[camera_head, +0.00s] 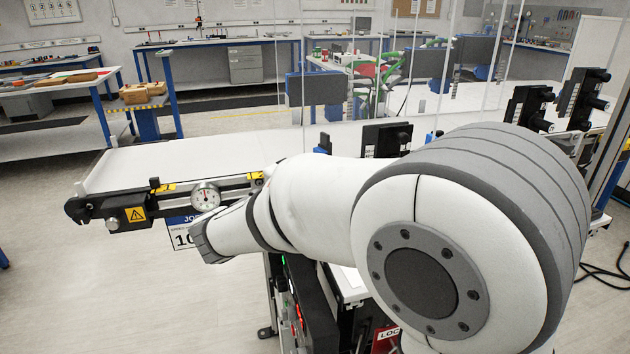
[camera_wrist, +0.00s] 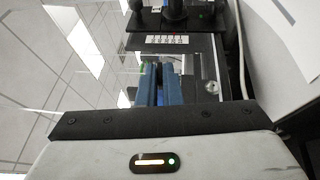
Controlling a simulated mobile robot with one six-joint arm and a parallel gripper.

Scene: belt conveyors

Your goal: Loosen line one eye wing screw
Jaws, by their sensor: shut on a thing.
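My gripper (camera_wrist: 160,74) shows in the wrist view as two blue fingers close together, pointing away from the camera. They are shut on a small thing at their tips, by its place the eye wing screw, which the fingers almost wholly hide. Just beyond the fingertips is a dark bracket with a white scale strip (camera_wrist: 168,39) and a black round part (camera_wrist: 174,10) above it. In the head view my white arm reaches left across the picture, and my gripper is hidden there. A black plate with a knob (camera_head: 385,140) stands behind the arm.
A white belt conveyor (camera_head: 170,162) runs behind my arm, with a round dial gauge (camera_head: 205,196) on its near side. More black units with knobs (camera_head: 527,108) stand at the right. Clear panels rise behind the belt. The floor at the left front is clear.

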